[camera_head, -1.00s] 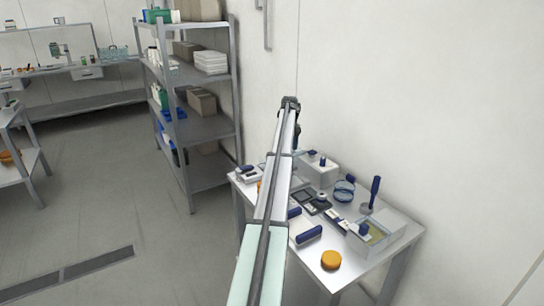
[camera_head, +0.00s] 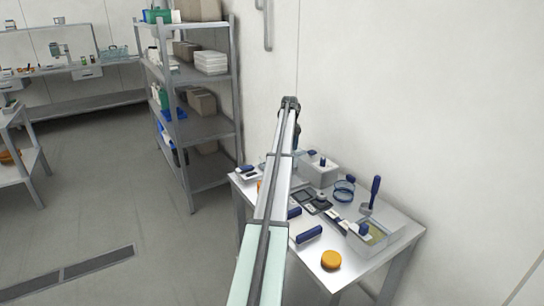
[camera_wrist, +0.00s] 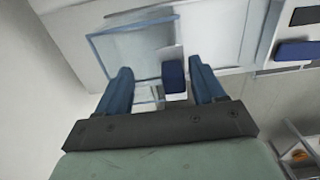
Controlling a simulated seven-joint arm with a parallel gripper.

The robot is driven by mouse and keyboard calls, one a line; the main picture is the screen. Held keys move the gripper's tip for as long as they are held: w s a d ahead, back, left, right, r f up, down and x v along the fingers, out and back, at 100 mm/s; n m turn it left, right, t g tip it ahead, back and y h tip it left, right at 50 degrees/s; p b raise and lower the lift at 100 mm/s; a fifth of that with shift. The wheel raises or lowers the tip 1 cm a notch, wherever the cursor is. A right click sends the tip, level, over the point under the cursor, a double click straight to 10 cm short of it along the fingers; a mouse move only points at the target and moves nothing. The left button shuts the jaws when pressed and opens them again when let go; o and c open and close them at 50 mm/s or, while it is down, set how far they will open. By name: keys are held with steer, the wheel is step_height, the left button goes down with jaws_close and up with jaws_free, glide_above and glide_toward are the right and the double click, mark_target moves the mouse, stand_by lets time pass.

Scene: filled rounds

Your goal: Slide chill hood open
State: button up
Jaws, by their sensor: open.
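In the wrist view, a clear, blue-edged hood (camera_wrist: 135,48) lies over a pale box. A dark blue handle block (camera_wrist: 174,77) with a white tab sits at its near edge. My gripper (camera_wrist: 160,70) is open, with one blue finger on each side of the block. The block is nearer the right finger; contact cannot be told. In the head view, a white box (camera_head: 318,174) with a blue knob stands at the table's back, beside my arm's end. It seems to be the same box. My arm hides my gripper's fingers there.
The table (camera_head: 298,258) also holds an orange round (camera_head: 331,260), a blue-rimmed glass dish (camera_head: 344,190), a blue-handled tool (camera_head: 374,192) and a clear-walled tray (camera_head: 388,241) at the right. A wall stands close behind. A grey shelf rack (camera_head: 207,130) stands to the left.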

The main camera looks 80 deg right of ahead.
steer(key=shift+s+f, duration=0.35)
steer(key=shift+f, duration=0.1)
steer(key=shift+o, duration=0.2)
steer(key=shift+r, duration=0.4)
steer(key=shift+o, duration=1.4)
steer(key=shift+d+r, duration=0.1)
steer(key=shift+r, duration=0.25)
steer(key=shift+w+r, duration=0.15)
steer(key=shift+r, duration=1.3)
steer(key=shift+w+r, duration=0.1)
steer(key=shift+r, duration=1.35)
